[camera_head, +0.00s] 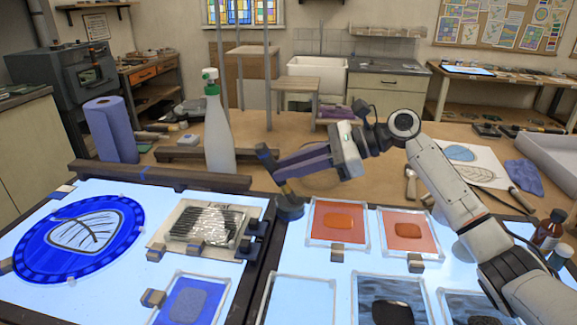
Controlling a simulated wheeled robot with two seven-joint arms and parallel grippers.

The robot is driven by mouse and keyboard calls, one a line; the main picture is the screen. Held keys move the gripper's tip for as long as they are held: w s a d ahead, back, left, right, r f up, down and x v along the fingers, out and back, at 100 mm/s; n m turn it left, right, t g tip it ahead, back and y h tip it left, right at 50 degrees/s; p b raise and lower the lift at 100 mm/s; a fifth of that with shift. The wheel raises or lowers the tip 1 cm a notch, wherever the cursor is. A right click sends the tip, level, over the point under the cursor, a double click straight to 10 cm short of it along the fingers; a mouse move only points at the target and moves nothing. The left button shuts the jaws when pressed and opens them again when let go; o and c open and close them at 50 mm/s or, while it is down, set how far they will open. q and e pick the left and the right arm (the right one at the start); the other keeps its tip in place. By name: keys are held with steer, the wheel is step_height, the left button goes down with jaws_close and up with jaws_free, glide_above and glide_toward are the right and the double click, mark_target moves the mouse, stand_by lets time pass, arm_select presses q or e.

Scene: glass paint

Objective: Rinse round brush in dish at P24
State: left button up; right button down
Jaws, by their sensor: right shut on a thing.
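My right gripper (278,169) reaches in from the right and is shut on the round brush (266,157). The brush has a dark handle and tilts, its top to the left and its lower end down to the right. No P24 label is readable. My left gripper is out of view.
A white spray bottle (217,135) and a blue paper roll (110,130) stand at the back left. Framed orange panels (339,222) lie right of the dish. A blue round glass piece (80,238) lies left. A brown bottle (549,230) stands at the right.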

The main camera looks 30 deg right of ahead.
mark_target(272, 156)
steer(key=shift+w+a+r, duration=0.1)
steer(key=shift+a+r, duration=0.35)
steer(key=shift+r, duration=0.45)
steer(key=shift+a+r, duration=0.4)
steer(key=shift+r, duration=2.75)
